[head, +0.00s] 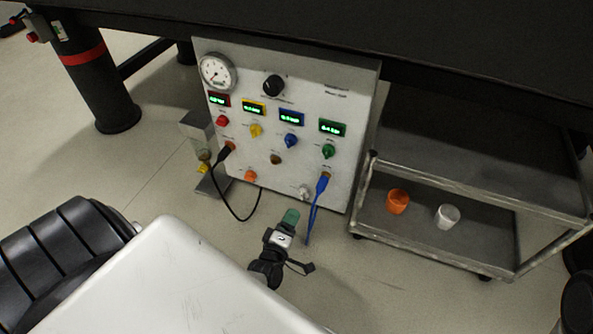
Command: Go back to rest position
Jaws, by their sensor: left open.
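My left gripper (287,228) shows at the lower middle, just beyond the edge of my white body. It is open, with a greenish tip pointing toward the panel, and nothing shows between its fingers. It is over the floor in front of the control panel (330,90), apart from it. A blue cable (313,212) hangs from the panel close to the right of the gripper. A black cable (228,200) loops down from the panel to its left. My right gripper is not in view.
A metal cart (440,255) stands at the right with an orange cup (397,201) and a white cup (446,216) on its lower shelf. A dark table (420,35) overhangs the panel. A small metal stand (198,130) is left of the panel.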

